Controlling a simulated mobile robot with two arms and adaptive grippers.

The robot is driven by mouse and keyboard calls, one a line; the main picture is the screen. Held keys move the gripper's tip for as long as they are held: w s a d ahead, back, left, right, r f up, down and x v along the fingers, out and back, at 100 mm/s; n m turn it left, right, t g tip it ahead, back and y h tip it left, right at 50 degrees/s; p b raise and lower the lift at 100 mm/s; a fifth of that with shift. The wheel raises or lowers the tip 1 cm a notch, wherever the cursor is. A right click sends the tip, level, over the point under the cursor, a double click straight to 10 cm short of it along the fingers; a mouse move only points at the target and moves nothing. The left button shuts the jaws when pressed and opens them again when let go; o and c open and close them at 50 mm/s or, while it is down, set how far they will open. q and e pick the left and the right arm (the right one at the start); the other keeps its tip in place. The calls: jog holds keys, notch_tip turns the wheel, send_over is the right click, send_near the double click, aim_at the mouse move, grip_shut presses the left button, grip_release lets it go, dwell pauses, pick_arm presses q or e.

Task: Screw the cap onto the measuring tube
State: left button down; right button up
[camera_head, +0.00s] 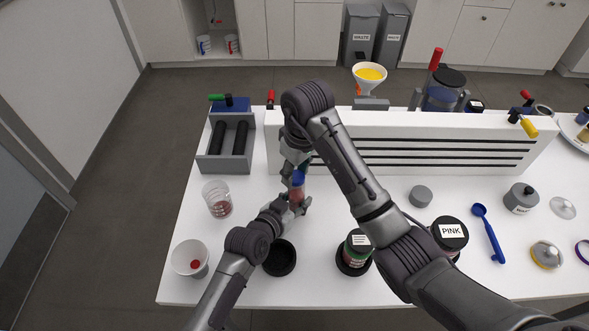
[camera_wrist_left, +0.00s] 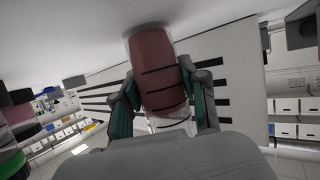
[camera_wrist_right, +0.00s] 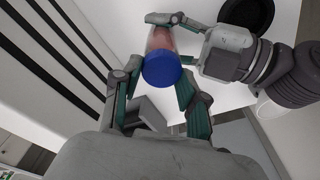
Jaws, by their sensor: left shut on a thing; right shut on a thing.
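The measuring tube (camera_head: 297,195) stands roughly upright with red-brown contents, and it fills the middle of the left wrist view (camera_wrist_left: 160,75). My left gripper (camera_head: 296,204) is shut around its body; its fingers flank the tube in the left wrist view (camera_wrist_left: 163,100). The blue cap (camera_head: 298,178) sits at the tube's top, also seen from above in the right wrist view (camera_wrist_right: 161,71). My right gripper (camera_wrist_right: 153,80) is shut on the cap from above. How far the cap is seated on the thread cannot be told.
A grey rack (camera_head: 217,166) and a white slotted panel (camera_head: 420,125) stand behind. A beaker (camera_head: 217,207), a white cup (camera_head: 190,262) and a black lid (camera_head: 280,258) lie left and front. Jars (camera_head: 355,249) and a blue spoon (camera_head: 489,235) are to the right.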

jog(key=o, duration=0.7)
jog(key=shift+d+f, duration=0.1)
jog(key=shift+d, duration=0.05)
jog(key=shift+c, duration=0.3)
